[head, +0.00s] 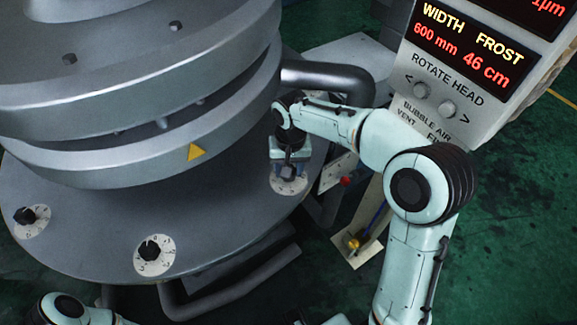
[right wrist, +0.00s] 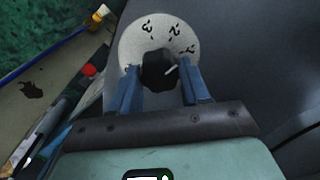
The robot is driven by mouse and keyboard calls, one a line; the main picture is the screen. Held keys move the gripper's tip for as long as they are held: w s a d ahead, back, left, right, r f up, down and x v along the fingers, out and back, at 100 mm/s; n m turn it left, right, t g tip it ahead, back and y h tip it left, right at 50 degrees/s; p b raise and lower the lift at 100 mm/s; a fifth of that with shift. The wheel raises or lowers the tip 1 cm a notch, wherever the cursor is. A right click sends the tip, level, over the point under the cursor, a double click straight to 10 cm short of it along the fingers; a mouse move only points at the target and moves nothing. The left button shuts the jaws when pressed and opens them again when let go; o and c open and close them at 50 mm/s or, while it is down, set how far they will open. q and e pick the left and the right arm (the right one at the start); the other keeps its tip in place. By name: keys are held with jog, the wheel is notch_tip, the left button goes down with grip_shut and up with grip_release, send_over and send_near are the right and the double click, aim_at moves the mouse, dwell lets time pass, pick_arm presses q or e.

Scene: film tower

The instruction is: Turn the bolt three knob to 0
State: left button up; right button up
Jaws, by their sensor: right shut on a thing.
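My right gripper (head: 287,165) is at the rightmost of the visible dials (head: 290,187) on the grey round machine. In the right wrist view its two blue fingers (right wrist: 162,86) are on either side of a black knob (right wrist: 157,70), shut on it. The knob sits on a round white dial plate (right wrist: 131,46) with the marks 3, 2 and 1 readable. The knob's white line points to the right and slightly up, near the 1. A 0 mark cannot be seen. My left gripper is out of view; only part of my left arm shows at the bottom left.
Two other black knobs on white dials stand on the machine's rim, one at front centre (head: 151,248) and one at left (head: 26,215). A grey pipe (head: 330,80) runs above my right forearm. A control panel (head: 470,70) with red digits stands at right.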

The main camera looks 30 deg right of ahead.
jog(key=m, duration=0.3)
jog(key=shift+m, duration=0.3)
jog(key=m, duration=0.3)
jog(key=shift+m, duration=0.3)
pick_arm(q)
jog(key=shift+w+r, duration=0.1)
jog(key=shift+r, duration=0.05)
pick_arm(e)
jog(key=m, duration=0.6)
jog(key=shift+s+m, duration=0.15)
jog(key=shift+m, duration=0.25)
jog(key=o, duration=1.1)
jog(key=shift+c, duration=0.2)
jog(key=shift+r, duration=0.1)
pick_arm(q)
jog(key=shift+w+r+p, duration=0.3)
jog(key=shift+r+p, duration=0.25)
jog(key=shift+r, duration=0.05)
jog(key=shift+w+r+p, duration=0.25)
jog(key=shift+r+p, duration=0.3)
pick_arm(e)
notch_tip(320, 180, up, 13)
jog(key=shift+s+r, duration=0.15)
jog(key=shift+s, duration=0.05)
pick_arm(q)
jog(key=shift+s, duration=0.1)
